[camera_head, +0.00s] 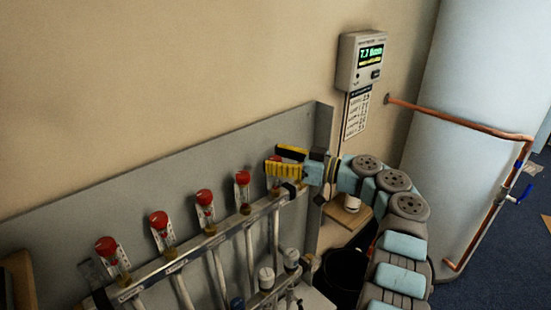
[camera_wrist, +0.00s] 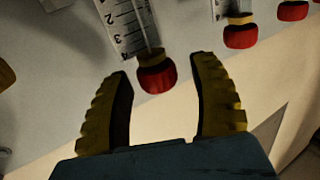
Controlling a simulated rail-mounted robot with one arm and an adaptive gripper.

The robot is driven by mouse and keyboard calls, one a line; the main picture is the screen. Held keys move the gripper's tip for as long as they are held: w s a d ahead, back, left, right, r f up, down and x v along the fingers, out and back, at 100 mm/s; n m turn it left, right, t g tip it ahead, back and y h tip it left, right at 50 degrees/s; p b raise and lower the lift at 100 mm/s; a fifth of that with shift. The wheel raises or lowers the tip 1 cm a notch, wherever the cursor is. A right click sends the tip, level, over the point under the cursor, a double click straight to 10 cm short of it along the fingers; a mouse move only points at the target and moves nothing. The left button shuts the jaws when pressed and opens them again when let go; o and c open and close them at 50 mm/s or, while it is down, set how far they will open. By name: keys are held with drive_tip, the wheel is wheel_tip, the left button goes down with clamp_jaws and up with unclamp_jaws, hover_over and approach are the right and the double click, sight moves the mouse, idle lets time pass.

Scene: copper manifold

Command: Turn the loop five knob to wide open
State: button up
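Several red knobs with white scale plates stand in a row along the manifold rail (camera_head: 180,262). The rightmost knob (camera_head: 275,159) is mostly hidden by my gripper (camera_head: 272,158) in the head view. In the wrist view, a red knob (camera_wrist: 157,79) with a brass collar and numbered scale plate (camera_wrist: 127,27) sits between the yellow fingertips of my gripper (camera_wrist: 160,66). Gaps show on both sides of this knob, so the fingers are open and not clamped on it. No loop number is readable.
The neighbouring red knob (camera_head: 242,178) is close to the left. A wall meter (camera_head: 362,60) with a lit green display hangs above. A copper pipe (camera_head: 460,118) crosses a pale tank (camera_head: 470,75) at right. A dark bucket (camera_head: 345,270) stands below my arm.

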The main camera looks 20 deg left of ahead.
drive_tip(key=d, duration=0.7)
drive_tip(key=shift+d, duration=0.2)
